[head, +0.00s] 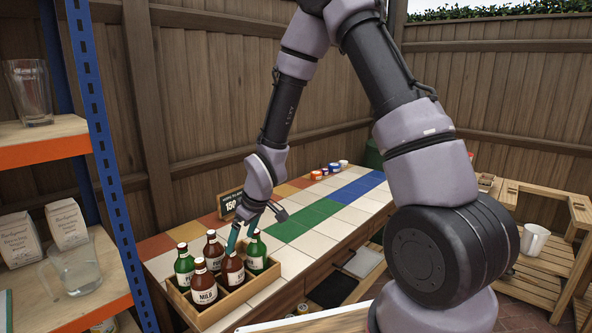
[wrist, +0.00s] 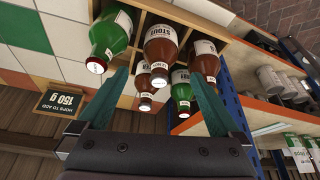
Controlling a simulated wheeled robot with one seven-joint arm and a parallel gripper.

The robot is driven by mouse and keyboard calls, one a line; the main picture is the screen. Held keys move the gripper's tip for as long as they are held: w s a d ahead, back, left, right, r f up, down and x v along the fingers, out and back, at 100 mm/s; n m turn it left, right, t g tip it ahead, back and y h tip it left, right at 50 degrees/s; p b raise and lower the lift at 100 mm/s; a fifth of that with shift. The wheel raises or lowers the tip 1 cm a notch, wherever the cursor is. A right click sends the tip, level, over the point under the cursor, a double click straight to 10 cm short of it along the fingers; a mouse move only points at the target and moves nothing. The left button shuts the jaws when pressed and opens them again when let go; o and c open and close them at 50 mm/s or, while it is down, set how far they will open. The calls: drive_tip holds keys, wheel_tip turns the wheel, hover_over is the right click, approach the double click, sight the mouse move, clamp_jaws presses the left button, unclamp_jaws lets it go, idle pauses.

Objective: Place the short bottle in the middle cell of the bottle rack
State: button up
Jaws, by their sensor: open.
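The bottle rack (head: 245,293) is a wooden crate with cells at the near left end of the tiled counter. Several upright brown and green bottles stand in it. The near row holds a brown bottle (head: 204,285), a brown stout bottle (head: 232,271) in the middle and a green bottle (head: 256,252). Another green bottle (head: 184,265) and a brown bottle (head: 213,250) stand behind. I cannot tell which is the short bottle. My gripper (head: 240,242) is open low over the rack. In the wrist view its fingers (wrist: 158,75) are spread around a brown bottle's position (wrist: 145,82), apparently without gripping.
A blue and orange shelf (head: 105,150) with glasses and bags rises close on the left. Small colored cans (head: 325,172) sit at the counter's far end. The middle tiles (head: 300,225) are clear.

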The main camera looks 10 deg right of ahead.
drive_tip(key=s+d+r+m+t+h, duration=0.1)
drive_tip(key=d+r+m, duration=0.2)
drive_tip(key=d+r, duration=0.5)
drive_tip(key=d+r+m+t+h, duration=0.1)
drive_tip(key=d+r+m, duration=0.3)
drive_tip(key=r, duration=0.9)
drive_tip(key=s+d+r+m+t, duration=0.2)
drive_tip(key=s+d+r+m, duration=0.5)
drive_tip(key=s+r, duration=0.7)
drive_tip(key=shift+s+d+y, duration=0.3)
drive_tip(key=shift+s+d, duration=0.6)
drive_tip(key=shift+d, duration=0.3)
